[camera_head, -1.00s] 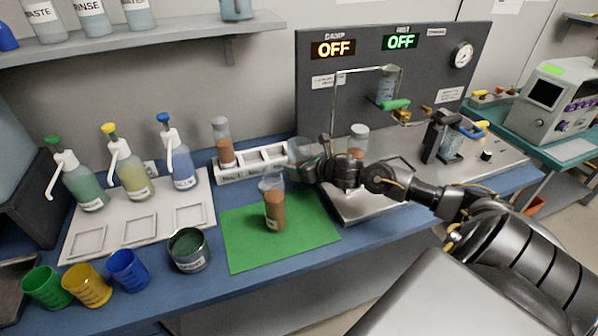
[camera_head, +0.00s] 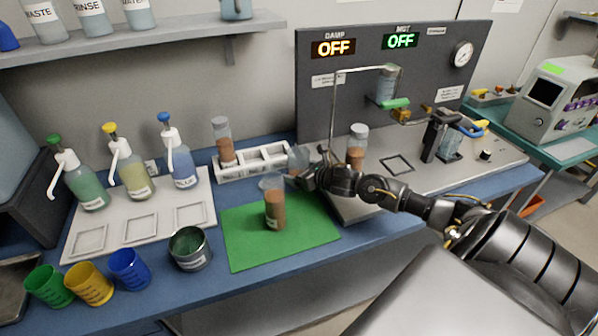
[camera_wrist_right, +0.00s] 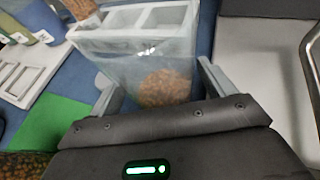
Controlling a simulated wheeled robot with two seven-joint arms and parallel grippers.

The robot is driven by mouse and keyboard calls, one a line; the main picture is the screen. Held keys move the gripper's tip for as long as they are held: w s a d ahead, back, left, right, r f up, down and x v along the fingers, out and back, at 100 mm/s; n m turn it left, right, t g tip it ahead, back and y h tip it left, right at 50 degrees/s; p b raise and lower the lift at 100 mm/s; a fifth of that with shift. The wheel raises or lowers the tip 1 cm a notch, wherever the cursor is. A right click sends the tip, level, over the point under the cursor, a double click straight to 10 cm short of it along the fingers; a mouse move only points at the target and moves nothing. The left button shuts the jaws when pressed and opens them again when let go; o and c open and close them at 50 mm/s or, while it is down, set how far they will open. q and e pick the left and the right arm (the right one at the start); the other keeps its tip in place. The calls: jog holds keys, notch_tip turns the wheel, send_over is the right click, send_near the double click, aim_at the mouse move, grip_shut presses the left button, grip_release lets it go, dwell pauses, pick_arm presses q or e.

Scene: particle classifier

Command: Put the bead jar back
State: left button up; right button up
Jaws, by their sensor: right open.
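A clear jar with brown beads (camera_wrist_right: 160,88) stands between the fingers of my right gripper (camera_wrist_right: 155,82), at the right end of the white rack (camera_wrist_right: 135,43). In the head view this jar (camera_head: 297,157) is partly hidden by my right gripper (camera_head: 303,176), which is open around it. Another jar of brown beads (camera_head: 222,143) stands in the rack's left end. One more jar (camera_head: 274,205) stands on the green mat (camera_head: 310,225), and another (camera_head: 357,147) on the metal plate. My left gripper is out of view.
Pump bottles (camera_head: 130,172) stand on a pale tray (camera_head: 140,228) at left. Coloured cups (camera_head: 88,284) and a dark-filled tub (camera_head: 190,250) are in front. A grey panel (camera_head: 320,105) rises behind the metal plate (camera_head: 445,160). The mat's right part is clear.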

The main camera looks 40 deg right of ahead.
jog(key=shift+s+r, duration=0.1)
jog(key=shift+r, duration=0.05)
jog(key=v, duration=1)
jog(key=shift+b, duration=0.4)
jog(key=shift+v, duration=0.9)
